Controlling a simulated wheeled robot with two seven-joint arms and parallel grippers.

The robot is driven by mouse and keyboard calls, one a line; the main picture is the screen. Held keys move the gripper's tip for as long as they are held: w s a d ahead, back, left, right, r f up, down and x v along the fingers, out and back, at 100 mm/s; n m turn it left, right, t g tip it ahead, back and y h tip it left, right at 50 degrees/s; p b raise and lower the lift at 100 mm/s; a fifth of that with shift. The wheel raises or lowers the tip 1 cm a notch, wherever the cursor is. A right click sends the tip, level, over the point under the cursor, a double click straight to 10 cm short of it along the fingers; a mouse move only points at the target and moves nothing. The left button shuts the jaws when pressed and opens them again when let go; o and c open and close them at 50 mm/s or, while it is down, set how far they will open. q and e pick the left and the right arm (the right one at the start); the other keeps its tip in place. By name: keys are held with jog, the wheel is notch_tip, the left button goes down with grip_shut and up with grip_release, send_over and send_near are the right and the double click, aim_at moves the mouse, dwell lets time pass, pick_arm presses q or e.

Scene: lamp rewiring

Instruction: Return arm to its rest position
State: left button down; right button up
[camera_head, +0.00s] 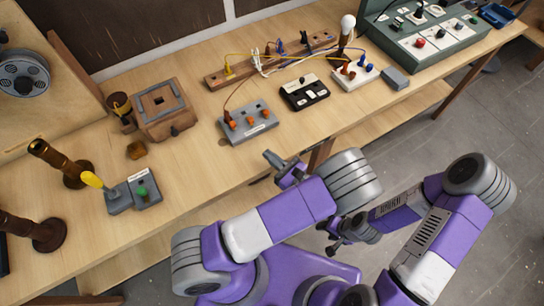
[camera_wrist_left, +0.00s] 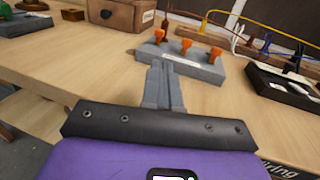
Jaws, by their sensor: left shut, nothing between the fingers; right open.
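My left gripper (camera_head: 272,158) is shut and empty at the table's front edge, just in front of the grey block with orange terminals (camera_head: 248,122). In the left wrist view its two fingers (camera_wrist_left: 161,68) lie together, pointing at that grey block (camera_wrist_left: 185,62), with no visible grip on it. My right gripper (camera_head: 330,240) is open and empty, low beyond the table's front edge, apart from everything on the table. Both purple and grey arms are bent in front of the table.
The wooden table (camera_head: 90,240) holds a black switch box (camera_head: 304,92), a white lamp base (camera_head: 355,76) with wires, a wooden box (camera_head: 165,112), a small grey switch block with a yellow handle (camera_head: 92,180) and a green-grey panel (camera_head: 425,40).

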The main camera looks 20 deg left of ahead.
dwell(0.7)
